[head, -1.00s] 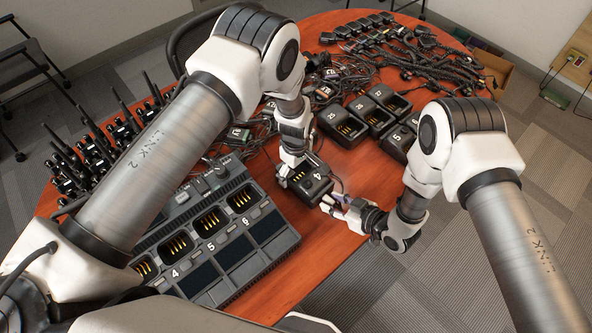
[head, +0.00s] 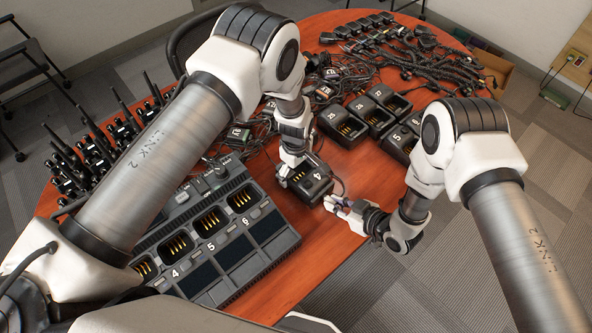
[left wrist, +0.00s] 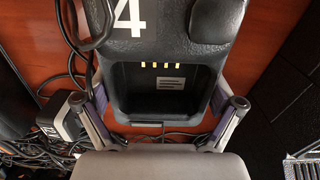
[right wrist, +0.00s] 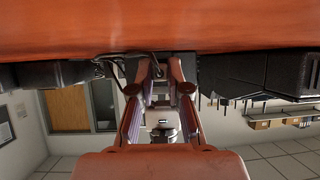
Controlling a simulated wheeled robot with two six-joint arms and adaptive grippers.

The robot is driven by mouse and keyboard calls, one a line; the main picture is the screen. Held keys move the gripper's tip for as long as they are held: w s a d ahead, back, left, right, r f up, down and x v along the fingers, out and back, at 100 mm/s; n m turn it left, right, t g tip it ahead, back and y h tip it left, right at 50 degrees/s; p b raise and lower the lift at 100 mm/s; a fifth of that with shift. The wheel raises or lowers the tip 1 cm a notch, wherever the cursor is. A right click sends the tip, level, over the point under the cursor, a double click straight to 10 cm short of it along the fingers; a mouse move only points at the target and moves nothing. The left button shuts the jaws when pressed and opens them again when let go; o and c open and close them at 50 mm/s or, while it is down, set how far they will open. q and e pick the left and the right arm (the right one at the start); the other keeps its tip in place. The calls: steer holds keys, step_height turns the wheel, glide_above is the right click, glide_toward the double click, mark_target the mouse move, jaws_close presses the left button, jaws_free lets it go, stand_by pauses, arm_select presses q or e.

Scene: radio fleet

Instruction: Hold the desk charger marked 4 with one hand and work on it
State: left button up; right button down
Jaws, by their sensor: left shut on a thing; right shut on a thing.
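The desk charger marked 4 (head: 320,183) is a black cradle with an empty pocket and gold contacts, near the table's front edge. In the left wrist view the charger (left wrist: 175,50) fills the middle. My left gripper (head: 293,176) is shut on its pocket end, a finger on each side (left wrist: 160,115). My right gripper (head: 335,204) is beside the charger's near right end, low over the table edge. It is shut on a small dark thing (right wrist: 158,70), apparently a cable end; a thin cable curves close by. The exact grip is partly hidden by the fingers.
A large multi-bay charger (head: 215,235) stands at front left, with several radios (head: 85,150) behind it. More desk chargers, 25 (head: 343,126) and 5 (head: 398,143), stand behind. Cables and adapters (head: 415,55) cover the far table. Bare tabletop (head: 375,170) lies right of charger 4.

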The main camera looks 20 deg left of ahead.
steer(key=shift+s+d, duration=0.55)
steer(key=shift+d, duration=0.35)
stand_by(0.5)
steer(key=shift+s+d, duration=0.45)
steer(key=shift+d, duration=0.3)
steer(key=shift+s+d, duration=0.4)
steer(key=shift+d, duration=0.35)
steer(key=w+r+g, duration=0.1)
steer(key=w, duration=0.1)
steer(key=w+r+n+g, duration=0.1)
steer(key=w, duration=0.1)
steer(key=w+r+n+h, duration=0.1)
steer(key=w+r, duration=0.1)
steer(key=shift+w+d+g, duration=0.1)
steer(key=shift+g, duration=0.3)
steer(key=w+d+r+n+g+h, duration=0.1)
steer(key=w+d+r, duration=0.2)
steer(key=w, duration=0.2)
steer(key=shift+w+d, duration=0.3)
steer(key=shift+w, duration=0.1)
